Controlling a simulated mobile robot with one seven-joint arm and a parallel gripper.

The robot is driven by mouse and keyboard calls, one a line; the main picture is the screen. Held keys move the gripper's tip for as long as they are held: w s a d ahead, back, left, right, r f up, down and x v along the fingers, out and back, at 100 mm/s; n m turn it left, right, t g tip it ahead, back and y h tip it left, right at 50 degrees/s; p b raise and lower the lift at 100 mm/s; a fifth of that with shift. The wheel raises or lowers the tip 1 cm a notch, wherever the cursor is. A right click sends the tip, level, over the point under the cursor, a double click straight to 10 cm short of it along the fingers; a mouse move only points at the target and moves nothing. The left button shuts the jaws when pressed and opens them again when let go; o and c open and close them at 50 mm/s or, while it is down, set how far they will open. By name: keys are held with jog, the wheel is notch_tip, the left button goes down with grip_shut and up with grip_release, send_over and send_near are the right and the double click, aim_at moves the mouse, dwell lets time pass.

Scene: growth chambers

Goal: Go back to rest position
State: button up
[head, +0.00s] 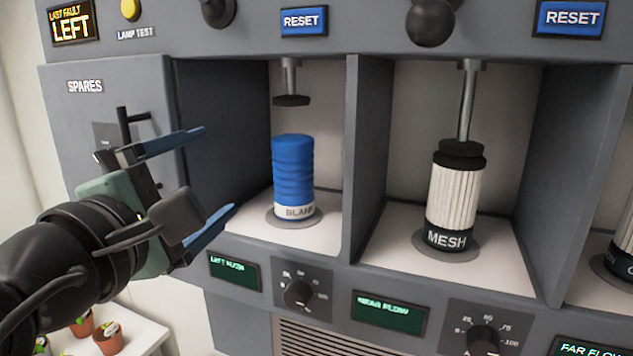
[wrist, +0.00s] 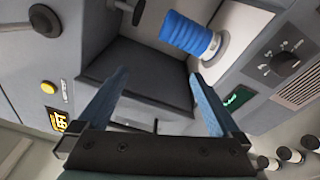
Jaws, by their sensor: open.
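My gripper (head: 218,178) is open and empty, with its two blue fingers spread apart. It is in front of the left chamber, to the left of the blue ribbed cylinder. In the wrist view my gripper (wrist: 163,100) shows nothing between its fingers. The blue cylinder marked BLANK (head: 294,172) stands upright on a round base in the left chamber, under a raised plunger (head: 291,99). It also shows in the wrist view (wrist: 186,34), apart from the fingers.
A white pleated cylinder marked MESH (head: 453,200) stands in the middle chamber, under a lowered plunger (head: 464,110). A grey divider (head: 368,150) separates the chambers. Dials and displays line the panel below. Potted plants (head: 107,338) stand on a white surface at lower left.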

jog(key=s+d+r+m+t+y+b, duration=0.3)
jog(key=s+d+m+t+b, duration=0.6)
jog(key=m, duration=1)
jog(key=s+d+y, duration=0.1)
jog(key=s+d, duration=0.2)
jog(key=shift+s+r+t, duration=0.15)
jog(key=shift+s+t, duration=0.1)
jog(key=shift+t, duration=0.15)
